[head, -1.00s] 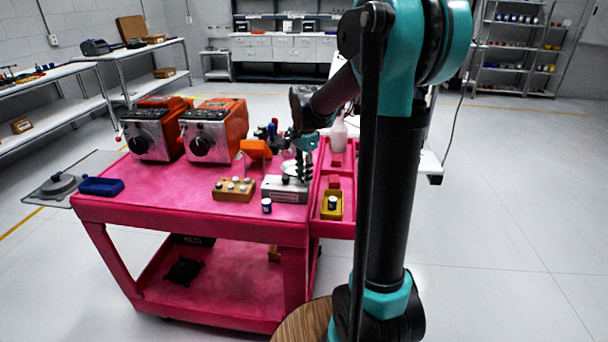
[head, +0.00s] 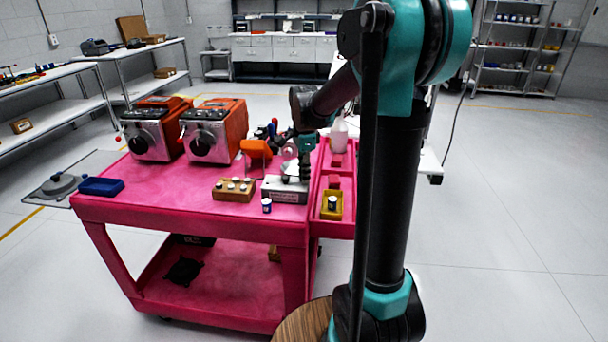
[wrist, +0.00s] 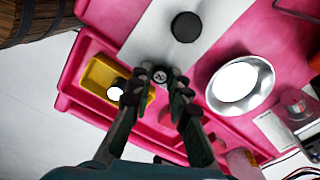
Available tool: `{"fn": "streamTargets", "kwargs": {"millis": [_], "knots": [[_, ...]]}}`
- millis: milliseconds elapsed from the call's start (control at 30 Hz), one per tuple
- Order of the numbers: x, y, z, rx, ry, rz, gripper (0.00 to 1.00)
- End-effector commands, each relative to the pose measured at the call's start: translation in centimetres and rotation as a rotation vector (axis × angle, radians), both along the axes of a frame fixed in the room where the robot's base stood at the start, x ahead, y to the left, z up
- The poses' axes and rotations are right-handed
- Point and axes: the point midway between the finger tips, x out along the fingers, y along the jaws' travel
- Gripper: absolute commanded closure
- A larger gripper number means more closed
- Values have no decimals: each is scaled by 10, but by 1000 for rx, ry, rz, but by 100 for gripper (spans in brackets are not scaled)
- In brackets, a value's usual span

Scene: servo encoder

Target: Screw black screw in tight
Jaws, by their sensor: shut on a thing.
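My gripper (wrist: 158,88) points down at the pale block and is shut on a small dark round screw (wrist: 159,76) with a cross slot in its head. The screw sits between the fingertips, over the pale block (wrist: 148,48). In the head view, my gripper (head: 304,177) is at the right end of this block (head: 283,197), which stands near the cart's front right. The fingers hide the screw there. A black round knob (wrist: 186,27) stands on the same block, apart from the fingers. How deep the screw sits cannot be told.
A silver dish (wrist: 215,92) lies right of the fingers in the wrist view. A yellow bin (head: 325,213) with a white-topped piece stands in the pink side tray (head: 333,229). A wooden block (head: 232,197) with several knobs and a small blue cylinder (head: 267,209) are nearby.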

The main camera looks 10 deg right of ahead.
Motion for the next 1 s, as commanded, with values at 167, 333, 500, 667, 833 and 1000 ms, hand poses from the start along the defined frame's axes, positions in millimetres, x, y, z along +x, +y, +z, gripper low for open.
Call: {"fn": "streamTargets", "kwargs": {"millis": [167, 333, 500, 667, 833, 1000], "knots": [[0, 0, 0, 0, 0, -249, 80], [0, 0, 0, 0, 0, -240, 59], [0, 0, 0, 0, 0, -239, 59], [0, 0, 0, 0, 0, -239, 62], [0, 0, 0, 0, 0, -238, 62], [0, 0, 2, 0, 0, -238, 62]]}}
